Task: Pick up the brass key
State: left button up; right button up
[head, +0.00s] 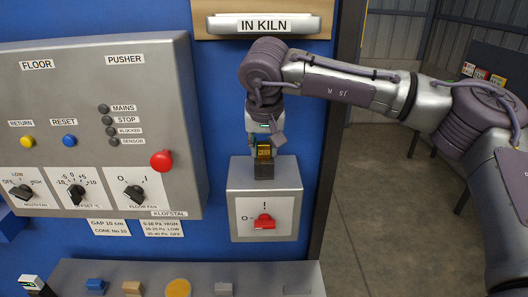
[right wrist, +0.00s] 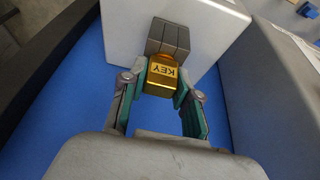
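The brass key (head: 264,151) is a gold block labelled KEY. In the right wrist view the key (right wrist: 162,76) sits between the two green-padded fingers of my right gripper (right wrist: 160,82). Both fingertips appear to touch its sides, so the gripper looks shut on it. In the head view my right gripper (head: 264,140) points down over the key. The key's far end meets a dark grey block (right wrist: 168,38) on a pale switch box (head: 240,203); whether it is seated in the block is hidden. My left gripper is out of view.
The switch box has a red rotary switch (head: 263,222). A grey control panel (head: 85,150) with a red button (head: 161,161) stands to its left. Below, a grey shelf (head: 245,270) carries several small blocks and a round tan piece (head: 178,289). Open floor lies at right.

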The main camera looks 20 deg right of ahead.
aim_at(264, 142)
grip_shut()
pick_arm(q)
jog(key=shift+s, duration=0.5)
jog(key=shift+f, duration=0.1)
pick_arm(e)
jog(key=shift+r, duration=0.15)
